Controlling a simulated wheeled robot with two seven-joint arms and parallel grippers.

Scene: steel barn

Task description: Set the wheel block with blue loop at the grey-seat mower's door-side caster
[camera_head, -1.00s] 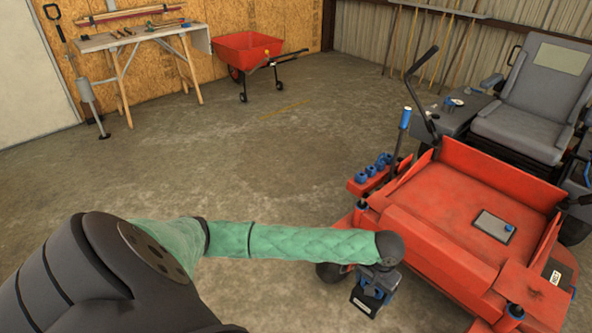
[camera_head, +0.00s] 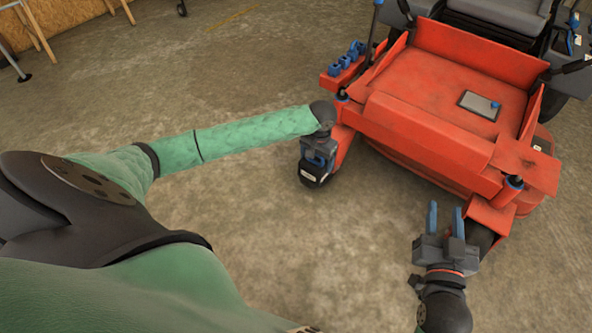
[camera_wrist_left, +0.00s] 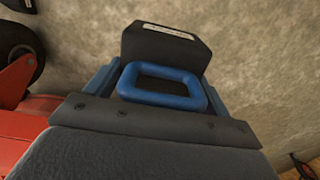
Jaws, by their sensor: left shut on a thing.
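My left gripper (camera_head: 318,148) is shut on the blue loop (camera_wrist_left: 160,84) of a dark wheel block (camera_wrist_left: 165,45). In the head view the block (camera_head: 314,176) hangs under the gripper, beside the mower's left front corner; I cannot tell whether it touches the floor. The red mower (camera_head: 430,120) has a grey seat (camera_head: 495,15). Its left front caster is mostly hidden behind my gripper and the block; a dark wheel (camera_wrist_left: 20,65) shows at the left wrist view's left edge, apart from the block. My right gripper (camera_head: 446,218) is open and empty by the right front caster (camera_head: 480,237).
A red ledge (camera_head: 340,72) with several blue pieces sticks out on the mower's left side. A flat grey pad (camera_head: 479,105) lies on the mower's deck.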

